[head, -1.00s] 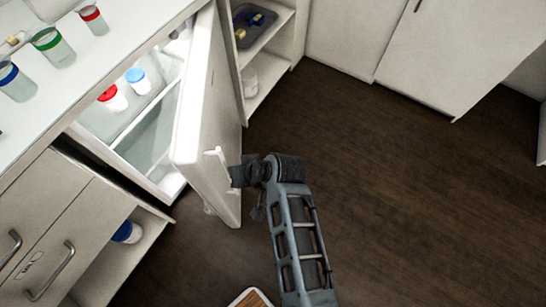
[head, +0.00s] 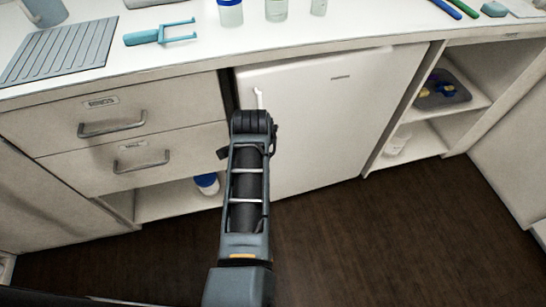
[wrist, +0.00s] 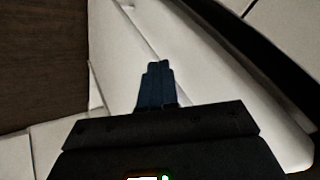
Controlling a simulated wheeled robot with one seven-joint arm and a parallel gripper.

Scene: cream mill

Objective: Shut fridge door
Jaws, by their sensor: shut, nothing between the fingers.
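The white fridge door (head: 325,115) stands under the counter in the head view, close to in line with the cabinet fronts. A dark gap shows along its left edge, and I cannot tell whether it is fully shut. Its small white handle (head: 258,97) shows just above the end of my arm. In the wrist view my gripper (wrist: 158,64) is shut and empty, its fingertips together against or just in front of a pale surface that looks like the door. In the head view the fingers are hidden behind my wrist. The fridge's inside is not visible.
Drawers with grey handles (head: 112,128) are left of the fridge. An open shelf unit (head: 465,115) with a tray is to the right. The counter (head: 185,50) above holds a rack, a blue tool and several containers. The dark floor (head: 350,240) is clear.

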